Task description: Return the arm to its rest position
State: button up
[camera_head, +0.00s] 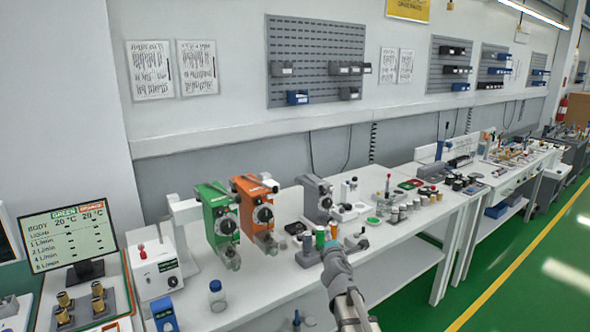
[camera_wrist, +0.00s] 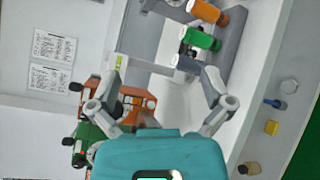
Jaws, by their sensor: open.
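My arm (camera_head: 345,290) rises from the bottom of the head view and reaches over the white bench. My gripper (camera_wrist: 165,66) is open in the wrist view, with its two grey fingers apart and nothing seen between them. In the head view its end is close to a grey stand (camera_head: 308,252) with a green cylinder (camera_head: 320,238) and an orange one beside it. The wrist view shows the orange cylinder (camera_wrist: 208,12) and green cylinder (camera_wrist: 203,40) beyond the fingertips. I cannot tell whether a finger touches the stand.
A green machine (camera_head: 218,215) and an orange machine (camera_head: 257,210) stand left of my gripper, with a grey one (camera_head: 315,200) behind. A monitor (camera_head: 70,238) stands at far left. Small bottles and parts crowd the bench to the right. The green floor (camera_head: 420,300) at right is clear.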

jog(key=s+d+f+m+g+h, duration=0.3)
jog(key=s+d+f+m+g, duration=0.7)
jog(key=s+m, duration=0.4)
jog(key=s+a+f+m+g+y, duration=0.2)
jog(key=s+f+m+g, duration=0.1)
jog(key=s, duration=0.4)
jog(key=s+a+f+m+g+y, duration=0.2)
jog(key=s+a+f+m+g, duration=0.1)
jog(key=s, duration=0.5)
jog(key=shift+s+f+m+g, duration=0.15)
jog(key=shift+s+m+g, duration=0.25)
jog(key=shift+m, duration=0.8)
jog(key=shift+w, duration=0.15)
dwell(3.1)
